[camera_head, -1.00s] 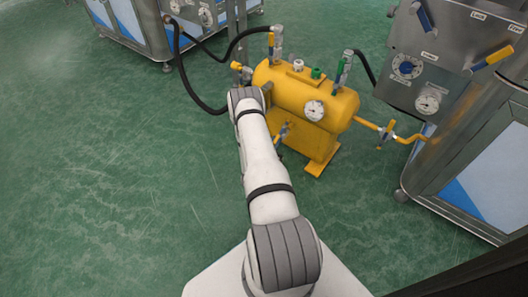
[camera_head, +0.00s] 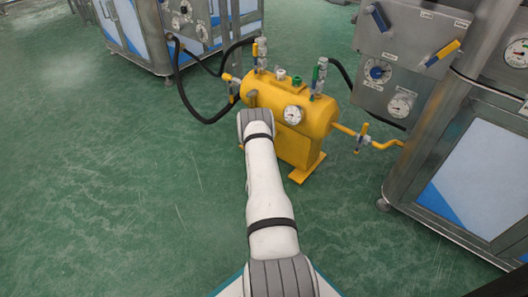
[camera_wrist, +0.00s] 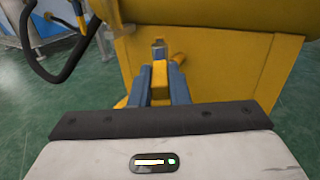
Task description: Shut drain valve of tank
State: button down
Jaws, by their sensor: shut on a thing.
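The yellow tank (camera_head: 318,122) stands on the floor in the middle of the head view, on yellow legs. In the wrist view its yellow side (camera_wrist: 215,62) fills the upper middle. The drain valve (camera_wrist: 159,76) shows there as a small yellow piece with a grey end above it, low at the tank. My gripper (camera_wrist: 159,66) has its blue-grey fingers on both sides of this yellow piece and is shut on it. The handle's exact angle is hard to tell. In the head view my arm hides both the gripper and the drain valve.
Valves with upright handles (camera_head: 320,75) and a round gauge (camera_head: 293,114) sit on the tank. A yellow pipe with a valve (camera_head: 362,137) runs right towards a steel cabinet (camera_head: 400,150). Black hoses (camera_head: 190,105) lie to the left. The green floor at left is clear.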

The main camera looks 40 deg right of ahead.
jog(key=shift+s+d+r, duration=0.1)
jog(key=shift+d+r, duration=0.05)
jog(key=shift+d, duration=0.15)
jog(key=c, duration=1.8)
grip_release()
jog(key=o, duration=0.4)
jog(key=shift+a, duration=0.25)
jog(key=shift+p+v, duration=1.6)
jog(key=shift+v, duration=2.2)
jog(key=shift+a, duration=0.1)
